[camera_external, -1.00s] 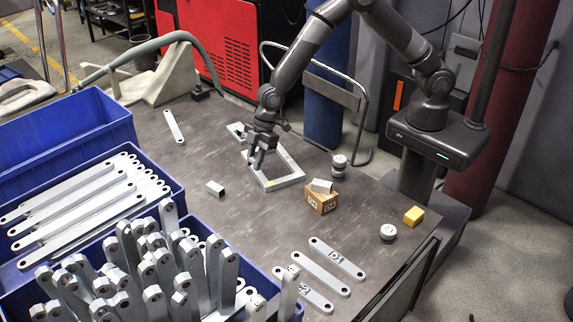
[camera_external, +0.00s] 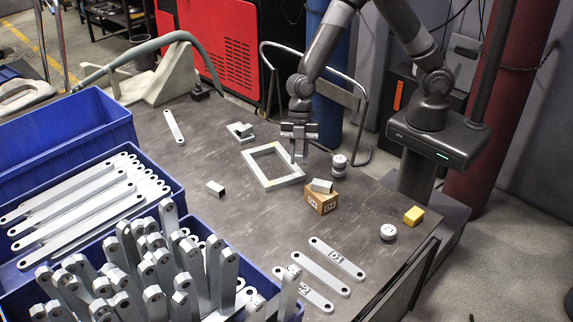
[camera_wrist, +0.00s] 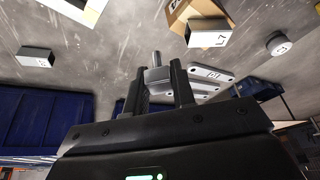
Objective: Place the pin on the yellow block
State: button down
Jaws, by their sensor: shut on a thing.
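The yellow block (camera_external: 413,215) lies near the table's right edge in the external view, with nothing on top of it. My gripper (camera_external: 298,152) is left of it and further back, above the right side of a grey rectangular frame. In the wrist view my gripper (camera_wrist: 157,80) is shut on the pin (camera_wrist: 156,60), a grey piece with a thin round end that sticks out beyond the fingertips. In the external view the pin is hard to tell from the fingers. The yellow block does not show in the wrist view.
The rectangular frame (camera_external: 272,166) lies below my gripper. A brown box (camera_external: 320,204) with a grey tube on top (camera_external: 321,186) stands between my gripper and the yellow block. Stacked discs (camera_external: 338,166), a round part (camera_external: 388,232) and flat bars (camera_external: 338,258) lie nearby.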

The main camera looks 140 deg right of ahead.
jog(key=s+a+r+n+g+y, duration=0.1)
jog(key=s+a+n, duration=0.3)
jog(key=a, duration=0.3)
jog(key=s+a+r+n+g, duration=0.1)
jog(key=s+a+n, duration=0.2)
jog(key=a, duration=0.3)
jog(key=n+g, duration=0.3)
jog(key=n, duration=0.5)
send_over(421, 214)
jog(key=d, duration=0.2)
jog(key=shift+y, duration=0.3)
jog(key=f, duration=0.6)
jog(key=shift+w+d, duration=0.2)
jog(key=shift+w, duration=0.2)
jog(key=shift+a+f, duration=0.4)
jog(key=shift+f, duration=1.95)
jog(key=shift+f, duration=0.1)
jog(key=c, duration=1.2)
grip_release()
